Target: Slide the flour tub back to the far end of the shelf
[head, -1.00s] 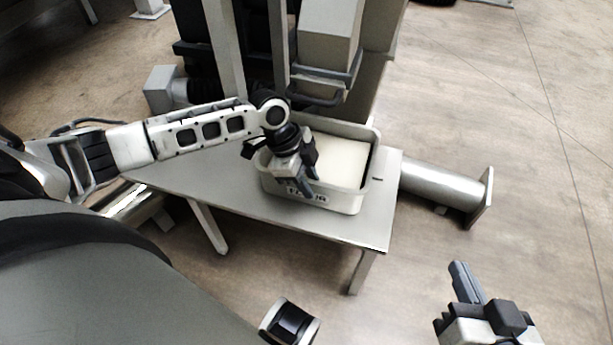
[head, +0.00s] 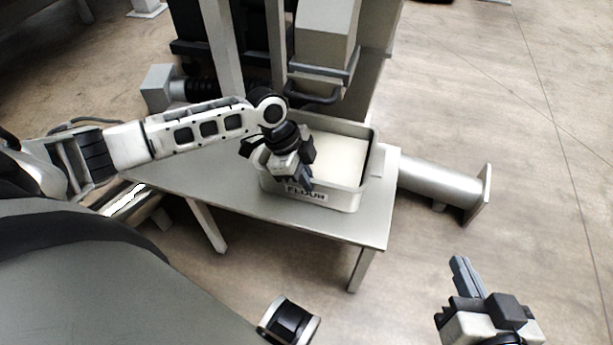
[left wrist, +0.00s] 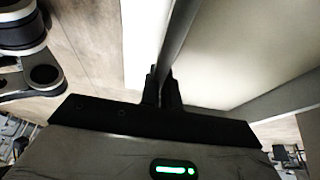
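The flour tub (head: 372,172) is a pale, open rectangular box with a FLOUR label on its near side and whitish contents. It stands on a grey shelf (head: 240,196), close to the right end. My left gripper (head: 299,182) is at the tub's near wall, pointing down. In the left wrist view its fingers (left wrist: 163,88) are closed on either side of the thin tub wall (left wrist: 178,40). My right gripper (head: 464,277) is away from the shelf at the lower right, empty, with its fingers seemingly together.
Machine uprights (head: 222,50) and a grey box-shaped housing (head: 327,35) with a dark handle stand right behind the tub. A metal cylinder with an end plate (head: 440,184) sticks out past the shelf's right end. The floor at right is clear.

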